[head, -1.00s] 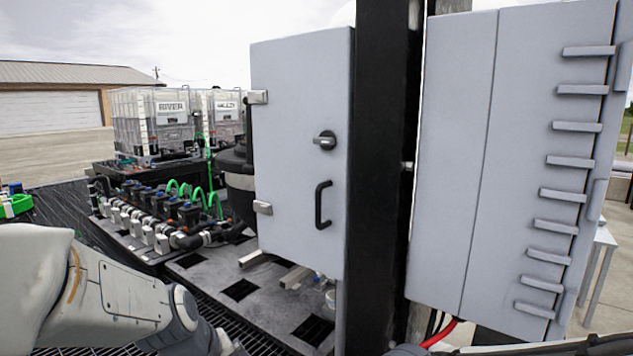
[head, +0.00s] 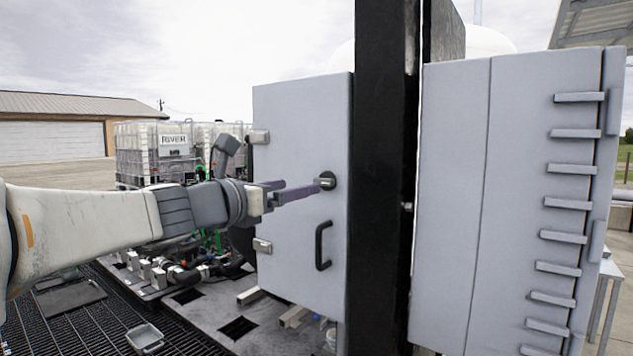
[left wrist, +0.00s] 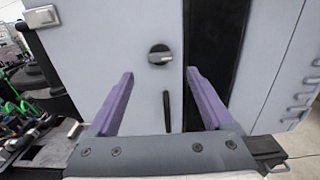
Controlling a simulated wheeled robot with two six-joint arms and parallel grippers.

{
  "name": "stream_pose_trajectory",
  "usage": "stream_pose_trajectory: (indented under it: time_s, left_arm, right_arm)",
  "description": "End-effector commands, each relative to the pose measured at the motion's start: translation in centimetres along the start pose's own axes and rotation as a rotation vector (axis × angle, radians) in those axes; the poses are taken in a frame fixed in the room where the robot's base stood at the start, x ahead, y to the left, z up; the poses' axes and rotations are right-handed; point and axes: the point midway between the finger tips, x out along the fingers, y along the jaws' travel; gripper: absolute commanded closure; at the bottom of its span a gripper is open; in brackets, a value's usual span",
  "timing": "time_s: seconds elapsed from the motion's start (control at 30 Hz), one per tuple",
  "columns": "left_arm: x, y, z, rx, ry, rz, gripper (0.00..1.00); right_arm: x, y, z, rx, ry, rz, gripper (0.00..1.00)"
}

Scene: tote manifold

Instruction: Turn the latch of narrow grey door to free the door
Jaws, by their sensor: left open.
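The narrow grey door (head: 290,140) is shut, with hinges on its left edge and a black pull handle (head: 323,246) low on its right side. Its latch (head: 328,180) is a small knob on a dark round base above the handle. My left gripper (head: 318,187) points at the latch, its purple fingers partly covering it in the head view. In the left wrist view the gripper (left wrist: 160,73) is open and empty, and the latch (left wrist: 160,54) shows just beyond and between the fingertips, its grip lying roughly level. Contact cannot be told. My right gripper is out of view.
A black post (head: 385,200) stands right of the door. Beyond it is a wider grey cabinet (head: 455,200) with several ledges. Pipes and valves (head: 165,272) and clear totes (head: 150,150) stand behind my left arm. A small tray (head: 145,338) lies on the grating.

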Motion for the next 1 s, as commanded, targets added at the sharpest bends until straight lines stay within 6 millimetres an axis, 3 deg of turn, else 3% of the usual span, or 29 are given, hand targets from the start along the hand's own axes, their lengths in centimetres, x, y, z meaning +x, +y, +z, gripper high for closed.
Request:
stream_pose_trajectory:
  time_s: [0.2,0.4,0.8,0.87,1.0]
  left_arm:
    - [4.4,0.0,0.2,0.000,0.003,-0.003,0.15]
    - [7.0,0.0,0.1,0.003,0.004,-0.001,0.15]
    - [7.8,0.0,-0.1,0.004,0.003,0.001,0.15]
    - [7.8,0.0,-0.1,0.004,0.003,0.001,0.34]
    - [7.8,0.0,-0.1,0.004,0.003,0.001,0.88]
  right_arm:
    - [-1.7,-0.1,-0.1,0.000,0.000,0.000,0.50]
    - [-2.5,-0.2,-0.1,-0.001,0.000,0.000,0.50]
    - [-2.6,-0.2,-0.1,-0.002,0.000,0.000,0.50]
    - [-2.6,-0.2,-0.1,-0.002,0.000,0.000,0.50]
    - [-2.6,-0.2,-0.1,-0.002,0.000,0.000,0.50]
